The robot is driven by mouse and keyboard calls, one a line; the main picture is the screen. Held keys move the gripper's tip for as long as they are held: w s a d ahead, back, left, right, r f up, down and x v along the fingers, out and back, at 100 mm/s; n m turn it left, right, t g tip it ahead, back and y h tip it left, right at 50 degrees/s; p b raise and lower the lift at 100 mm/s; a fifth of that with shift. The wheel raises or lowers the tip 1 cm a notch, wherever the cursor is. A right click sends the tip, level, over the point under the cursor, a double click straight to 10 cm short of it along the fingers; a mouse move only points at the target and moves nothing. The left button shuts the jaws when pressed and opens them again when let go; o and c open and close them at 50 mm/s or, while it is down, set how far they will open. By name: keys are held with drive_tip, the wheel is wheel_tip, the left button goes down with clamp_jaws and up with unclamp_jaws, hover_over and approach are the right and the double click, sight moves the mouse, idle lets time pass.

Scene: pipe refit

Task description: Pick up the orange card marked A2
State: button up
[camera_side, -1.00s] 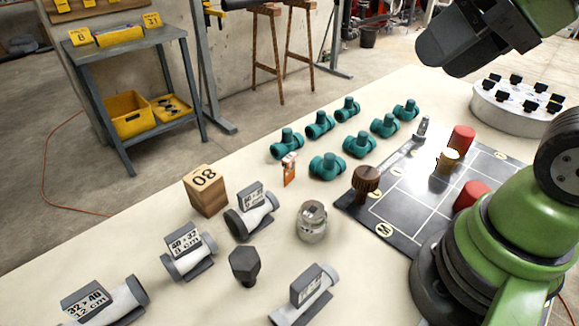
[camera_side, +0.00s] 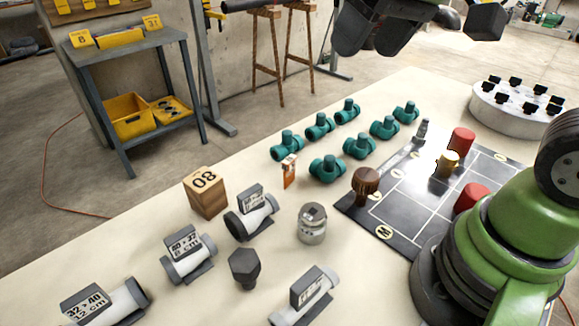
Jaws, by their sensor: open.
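A small orange card (camera_side: 289,174) stands upright on the pale table, just left of the front teal pipe fitting. Its marking is too small to read. My gripper (camera_side: 372,45) is at the top of the side view, well above the table and up and to the right of the card. It is open, with nothing seen between its dark jaws, and its upper part is cut off by the frame edge.
Several teal fittings (camera_side: 359,145) stand right of and behind the card. A wooden block marked 08 (camera_side: 205,191), grey-white pipe pieces (camera_side: 252,214) and a metal cylinder (camera_side: 312,224) stand in front. A dark gridded board (camera_side: 408,207) with red cylinders (camera_side: 462,141) lies right.

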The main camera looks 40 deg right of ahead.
drive_tip(key=w+f+n+g, duration=0.3)
drive_tip(key=w+f, duration=0.7)
drive_tip(key=n+g+h, duration=0.1)
drive_tip(key=g, duration=0.1)
hover_over(289, 159)
drive_tip(key=f, duration=0.8)
drive_tip(key=shift+d, duration=0.25)
wheel_tip(289, 159, down, 5)
drive_tip(key=shift+r, duration=0.15)
drive_tip(key=f, duration=0.6)
drive_tip(key=shift+a, duration=0.2)
drive_tip(key=shift+r, duration=0.1)
drive_tip(key=c, duration=1)
